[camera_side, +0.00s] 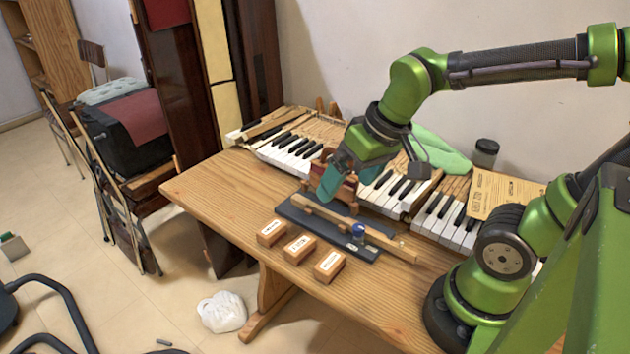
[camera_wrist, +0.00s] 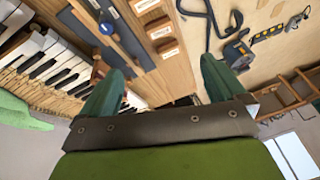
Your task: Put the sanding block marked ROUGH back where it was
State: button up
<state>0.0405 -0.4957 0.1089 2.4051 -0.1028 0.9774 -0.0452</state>
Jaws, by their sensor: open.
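Three small wooden sanding blocks stand in a row at the table's front edge: a left one (camera_side: 271,233), a middle one (camera_side: 299,249) and a right one (camera_side: 329,266). Each has a white label, too small to read, so I cannot tell which is ROUGH. They also show at the top of the wrist view, the lowest of them being an end block (camera_wrist: 168,49). My gripper (camera_side: 334,180) is open, with teal fingers and nothing seen between them. It is above the table, behind the blocks and near the piano keys. In the wrist view its fingers (camera_wrist: 158,82) spread wide.
A dark board (camera_side: 290,213) holding a long wooden key stick (camera_side: 345,216) and a small blue item (camera_side: 358,231) lies behind the blocks. The table's left front is clear.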

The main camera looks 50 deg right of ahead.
jog(key=r+t, duration=0.1)
jog(key=s+r+m+t, duration=0.1)
jog(key=s+r+y, duration=0.1)
jog(key=shift+d+r+t, duration=0.25)
jog(key=shift+d+t, duration=0.05)
jog(key=shift+t, duration=0.1)
jog(key=shift+w, duration=0.1)
dwell(0.9)
